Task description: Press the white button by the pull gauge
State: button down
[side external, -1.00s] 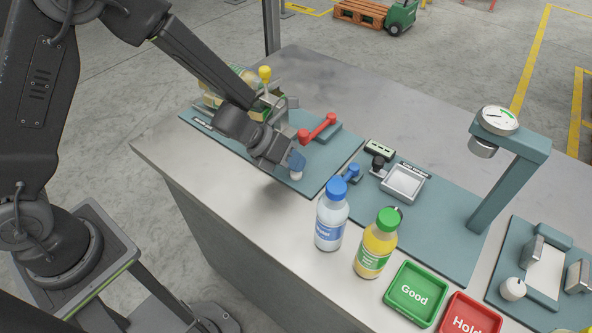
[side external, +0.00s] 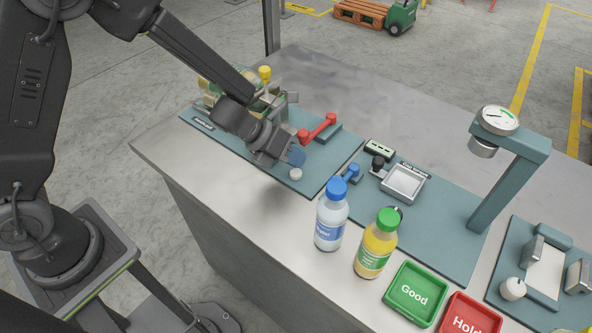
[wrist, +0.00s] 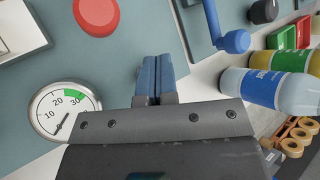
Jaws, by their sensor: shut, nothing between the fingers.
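My gripper (side external: 297,157) is shut and empty, with its blue fingertips together. It is over the front right part of the left teal mat. A small white disc (side external: 296,174) lies on that mat just below the fingertips, with a visible gap. In the wrist view a round dial gauge (wrist: 64,112) with a green band is left of the fingertips (wrist: 154,78); it may be that same disc. A white rounded knob (side external: 513,288) stands on the far right mat beside two grey clamps and a white plate. I cannot tell for sure which is the white button.
A red lever (side external: 318,129) stands close behind my gripper. A clear bottle (side external: 332,215) and a yellow bottle (side external: 375,244) stand to the right, with a green Good tray (side external: 416,293) and a red Hold tray (side external: 470,318). A column gauge (side external: 497,121) rises behind them.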

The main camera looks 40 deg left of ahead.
aim_at(294, 169)
jog(key=shift+r, duration=2.5)
jog(key=shift+w+a+r, duration=0.1)
jog(key=shift+r, duration=0.15)
jog(key=s+a+r+n+t+y, duration=0.2)
jog(key=s+a+r+n+y, duration=0.15)
jog(key=a+r+n, duration=0.55)
jog(key=s+a+r+n+t+y, duration=0.2)
jog(key=a+r+n+y, duration=0.25)
jog(key=n, duration=0.75)
jog(key=s+d+r+n+g+h, duration=0.1)
jog(key=s+n+g, duration=0.3)
jog(key=s+n, duration=1.1)
jog(key=s, duration=0.2)
jog(key=shift+s+r+n+g, duration=0.3)
jog(key=shift+r, duration=0.1)
